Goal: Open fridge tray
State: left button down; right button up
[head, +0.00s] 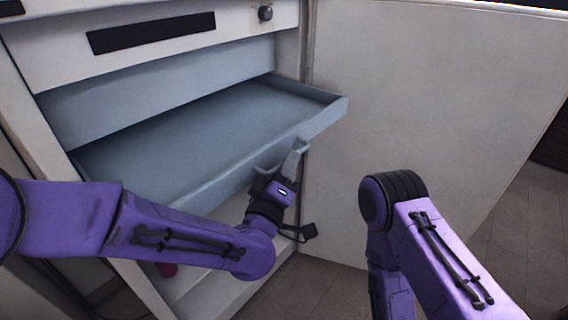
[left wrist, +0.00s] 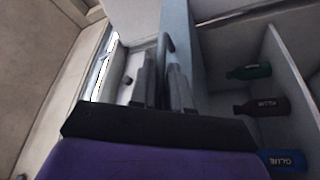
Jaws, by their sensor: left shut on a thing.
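The fridge tray (head: 210,145) is a blue-grey shallow drawer, pulled part way out of the white fridge. My left gripper (head: 284,165) is at that front wall, shut on the handle. In the left wrist view the two fingers of my left gripper (left wrist: 163,85) close around the handle (left wrist: 168,42) beside the tray's front wall (left wrist: 183,50). My right arm shows at the right of the head view, but its gripper is out of view.
A large white panel (head: 420,110) stands right of the fridge opening. A dark knob (head: 265,13) sits on the part above. In the left wrist view, a green bottle (left wrist: 250,72), a dark red bottle (left wrist: 262,107) and a blue bottle (left wrist: 283,161) lie in fridge compartments.

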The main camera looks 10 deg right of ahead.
pick_arm(q)
jog(key=c, duration=1.2)
grip_release()
jog(key=shift+o, duration=0.2)
jog(key=b+v, duration=0.3)
jog(key=v, duration=0.7)
jog(key=shift+s+a, duration=0.2)
jog(key=shift+s, duration=0.05)
jog(key=shift+d+f, duration=0.1)
